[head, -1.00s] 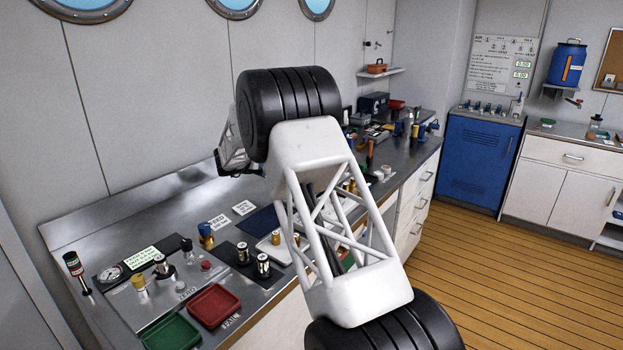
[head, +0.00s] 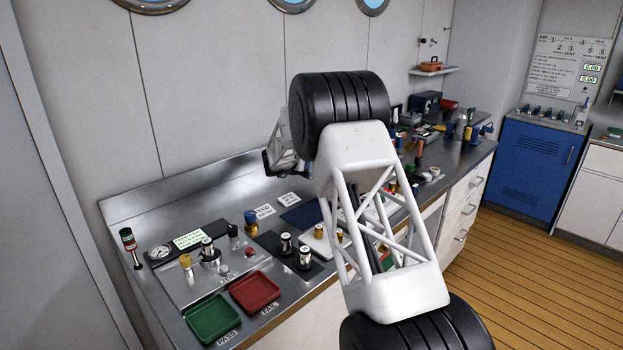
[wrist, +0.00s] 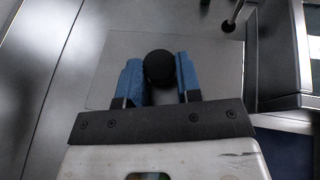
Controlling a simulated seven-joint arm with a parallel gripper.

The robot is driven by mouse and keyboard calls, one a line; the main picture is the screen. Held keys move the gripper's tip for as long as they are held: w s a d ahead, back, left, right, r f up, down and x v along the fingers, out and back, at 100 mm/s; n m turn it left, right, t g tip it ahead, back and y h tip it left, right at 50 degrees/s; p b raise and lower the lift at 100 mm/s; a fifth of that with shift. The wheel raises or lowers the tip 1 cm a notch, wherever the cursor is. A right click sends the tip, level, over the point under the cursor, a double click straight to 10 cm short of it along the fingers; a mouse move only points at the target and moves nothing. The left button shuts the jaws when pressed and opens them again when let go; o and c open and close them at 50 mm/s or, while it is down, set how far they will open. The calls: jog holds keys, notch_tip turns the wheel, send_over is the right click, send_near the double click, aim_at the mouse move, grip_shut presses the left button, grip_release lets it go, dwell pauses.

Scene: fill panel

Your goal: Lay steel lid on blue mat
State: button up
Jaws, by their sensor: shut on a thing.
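In the wrist view my gripper (wrist: 159,78) has its two blue-padded fingers shut on the round black knob of the steel lid (wrist: 210,75). The lid is a flat grey plate below the fingers. I cannot tell its height above the surface under it. The blue mat (head: 303,214) is a dark blue patch on the steel counter in the head view, partly hidden behind my arm. A dark blue area also shows at the lower right of the wrist view, perhaps the same mat. The gripper's fingers and the lid cannot be made out in the head view.
A green tray (head: 212,320) and a red tray (head: 255,291) lie at the counter's front left. A black plate with small cylinders (head: 287,243) and a white board (head: 317,240) stand near the mat. A blue cabinet (head: 540,165) stands at the back right.

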aim_at(303, 186)
jog(key=shift+f, duration=1.55)
jog(key=shift+f, duration=0.1)
jog(key=shift+f, duration=1.75)
jog(key=shift+f, duration=0.15)
jog(key=o, duration=1)
jog(key=shift+v, duration=6.05)
